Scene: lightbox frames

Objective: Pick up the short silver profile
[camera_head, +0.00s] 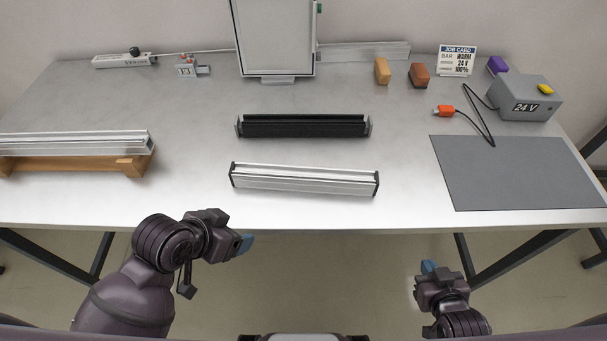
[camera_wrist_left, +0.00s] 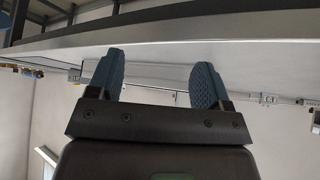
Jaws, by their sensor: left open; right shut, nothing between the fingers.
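The short silver profile (camera_head: 304,181) lies on the table a little nearer than the middle, with dark end caps, slightly tilted in the picture. My left gripper (camera_head: 246,243) is in front of the table's near edge, below and left of the profile, apart from it. In the left wrist view its two blue fingers (camera_wrist_left: 155,80) stand apart with nothing between them. My right gripper (camera_head: 429,267) is in front of the table at the lower right, shut and empty, far from the profile.
A black profile (camera_head: 303,126) lies just behind the silver one. Longer silver bars (camera_head: 75,143) rest on a wooden stand (camera_head: 128,166) at the left. A grey mat (camera_head: 520,172) and a 24 V box (camera_head: 527,104) are at the right. The table (camera_head: 190,120) is clear around the silver profile.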

